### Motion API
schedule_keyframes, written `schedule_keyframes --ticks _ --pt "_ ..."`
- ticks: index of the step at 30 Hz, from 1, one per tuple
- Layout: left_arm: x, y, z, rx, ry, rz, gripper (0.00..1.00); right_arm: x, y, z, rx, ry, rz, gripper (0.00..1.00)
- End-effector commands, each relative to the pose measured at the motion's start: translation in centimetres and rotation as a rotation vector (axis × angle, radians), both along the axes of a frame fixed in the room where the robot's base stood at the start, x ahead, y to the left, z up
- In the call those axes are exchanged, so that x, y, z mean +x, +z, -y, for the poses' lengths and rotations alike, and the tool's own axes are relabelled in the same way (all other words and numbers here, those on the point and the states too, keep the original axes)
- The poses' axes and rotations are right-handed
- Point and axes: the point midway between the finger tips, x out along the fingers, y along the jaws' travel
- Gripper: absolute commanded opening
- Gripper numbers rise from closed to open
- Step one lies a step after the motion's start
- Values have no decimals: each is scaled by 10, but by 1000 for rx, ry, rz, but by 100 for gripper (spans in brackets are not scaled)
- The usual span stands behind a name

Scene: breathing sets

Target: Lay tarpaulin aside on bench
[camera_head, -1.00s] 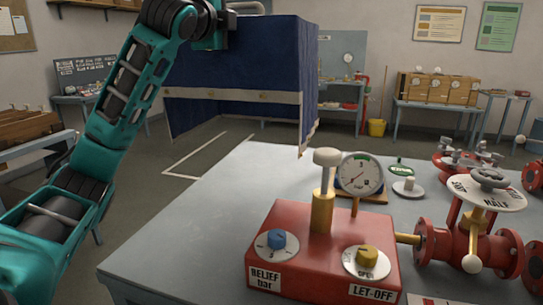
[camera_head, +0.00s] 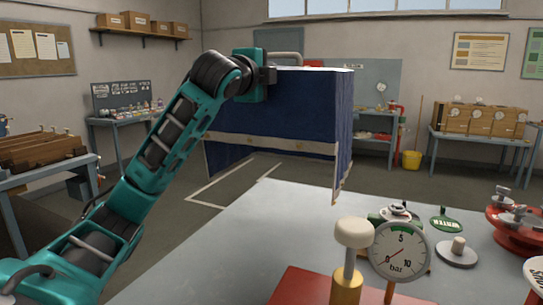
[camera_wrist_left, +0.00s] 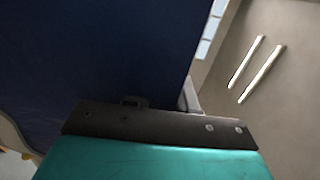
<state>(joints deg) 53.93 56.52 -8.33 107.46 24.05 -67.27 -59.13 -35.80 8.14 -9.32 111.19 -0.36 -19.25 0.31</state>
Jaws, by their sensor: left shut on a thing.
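The tarpaulin (camera_head: 290,110) is dark blue with a pale band along its lower part. It hangs upright like a box-shaped cover in mid-air, beyond the far edge of the grey bench (camera_head: 240,240). My left gripper (camera_head: 268,75) is at the tarpaulin's upper left edge and is shut on it; a grey handle-like bar shows just above. In the left wrist view the tarpaulin (camera_wrist_left: 100,50) fills the upper left, close against the gripper, and the fingertips are hidden. My right gripper is in neither view.
On the near bench stand a red block (camera_head: 305,288) with a white-topped knob, a pressure gauge (camera_head: 400,250) and red valve parts (camera_head: 520,235). A left bench (camera_head: 45,172) carries wooden racks. A back table (camera_head: 480,138) holds a gauge box.

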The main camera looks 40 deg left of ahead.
Motion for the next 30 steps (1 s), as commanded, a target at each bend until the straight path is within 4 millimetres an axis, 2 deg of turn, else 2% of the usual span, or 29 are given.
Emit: schedule_keyframes --ticks 9,13,17,22,27,30 --pt "-1 -72 0 2 -1 2 0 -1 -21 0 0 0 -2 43" --pt "-1 -98 0 1 -1 3 0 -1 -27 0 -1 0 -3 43" --pt "-1 -115 0 2 0 6 0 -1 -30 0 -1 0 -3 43" --pt "-1 -126 0 2 0 7 0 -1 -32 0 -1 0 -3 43" --pt "0 -151 0 1 -1 5 0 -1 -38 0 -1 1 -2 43" --pt "-1 -158 0 2 0 7 0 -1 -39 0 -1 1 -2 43"
